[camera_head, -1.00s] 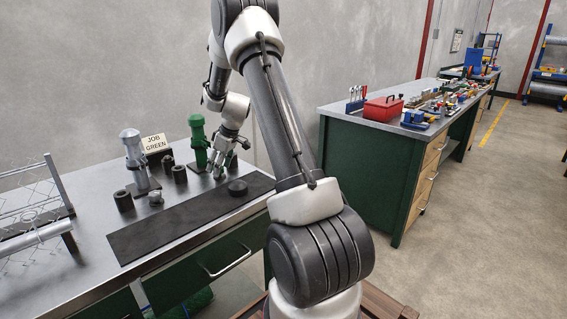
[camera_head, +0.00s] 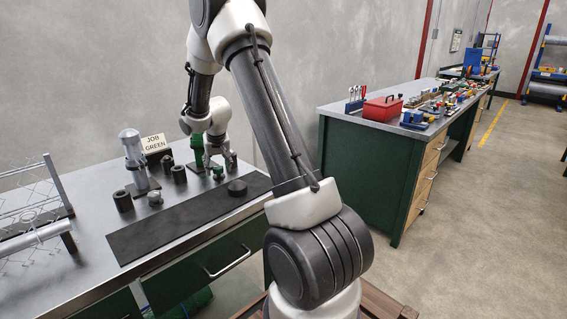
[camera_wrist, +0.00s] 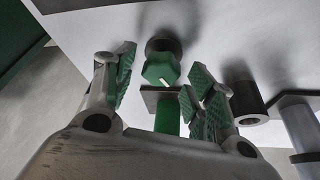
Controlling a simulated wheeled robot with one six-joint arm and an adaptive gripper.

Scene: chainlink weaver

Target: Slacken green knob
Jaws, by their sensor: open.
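The green knob (camera_wrist: 161,69) is a faceted piece with a small white mark, seen in the wrist view between and beyond my finger pads. In the head view it appears as a small green spot (camera_head: 218,172) in front of the green post (camera_head: 196,148). The post's lower part also shows in the wrist view (camera_wrist: 167,112). My gripper (camera_wrist: 158,82) is open, one green-padded finger on each side of the knob's line, with no clear contact. In the head view my gripper (camera_head: 219,162) hangs just above the knob, and my wrist hides the post's upper part.
A grey post (camera_head: 133,160) with a silver knob (camera_head: 155,198) stands left of the green one. Several dark cylinders (camera_head: 123,201) stand around them. A "JOB GREEN" sign (camera_head: 154,144) is behind.

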